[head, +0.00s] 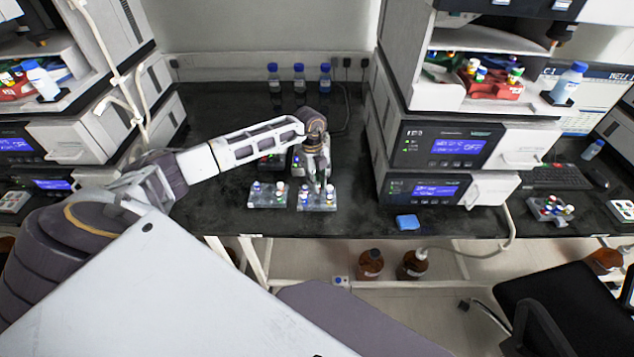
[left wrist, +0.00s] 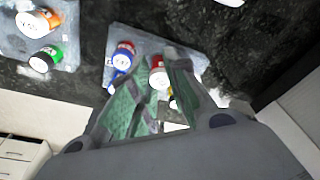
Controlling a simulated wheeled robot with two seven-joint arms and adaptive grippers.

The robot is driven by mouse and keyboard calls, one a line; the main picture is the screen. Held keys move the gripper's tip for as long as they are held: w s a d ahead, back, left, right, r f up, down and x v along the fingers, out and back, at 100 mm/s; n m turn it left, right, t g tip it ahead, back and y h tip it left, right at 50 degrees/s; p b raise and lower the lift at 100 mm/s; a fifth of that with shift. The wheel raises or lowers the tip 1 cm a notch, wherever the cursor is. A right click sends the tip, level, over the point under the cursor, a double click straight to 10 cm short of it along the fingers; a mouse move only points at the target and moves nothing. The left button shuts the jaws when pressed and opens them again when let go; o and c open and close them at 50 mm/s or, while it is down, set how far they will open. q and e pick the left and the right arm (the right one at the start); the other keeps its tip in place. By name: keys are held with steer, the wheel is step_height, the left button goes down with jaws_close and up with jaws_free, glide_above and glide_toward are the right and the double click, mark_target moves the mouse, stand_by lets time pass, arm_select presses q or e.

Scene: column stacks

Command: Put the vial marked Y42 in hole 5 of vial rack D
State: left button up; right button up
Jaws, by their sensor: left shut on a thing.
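My left gripper (head: 318,182) points down over a small grey vial rack (head: 318,206) on the black bench. It is shut on a vial, mostly hidden by the fingers. In the left wrist view, the fingers (left wrist: 162,85) reach over the same rack (left wrist: 200,62). A red-capped vial (left wrist: 158,76) shows beside the fingertips, and red and blue vials (left wrist: 122,62) stand to its left. A second rack (head: 268,202) with several vials stands just left; it also shows in the left wrist view (left wrist: 75,45). Marks, rack letters and hole numbers cannot be read. My right gripper is not in view.
More vials stand behind the gripper, partly hidden by my arm. Three blue-capped bottles (head: 299,78) stand by the back wall. Instrument stacks (head: 440,150) flank the bench on both sides. A blue sponge-like block (head: 407,222) lies near the front edge. Bench left of the racks is clear.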

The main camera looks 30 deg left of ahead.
arm_select(q)
steer(key=shift+f, duration=0.6)
steer(key=o, duration=0.9)
steer(key=shift+c, duration=0.2)
steer(key=o, duration=0.4)
steer(key=shift+c, duration=0.2)
steer(key=shift+r, duration=0.2)
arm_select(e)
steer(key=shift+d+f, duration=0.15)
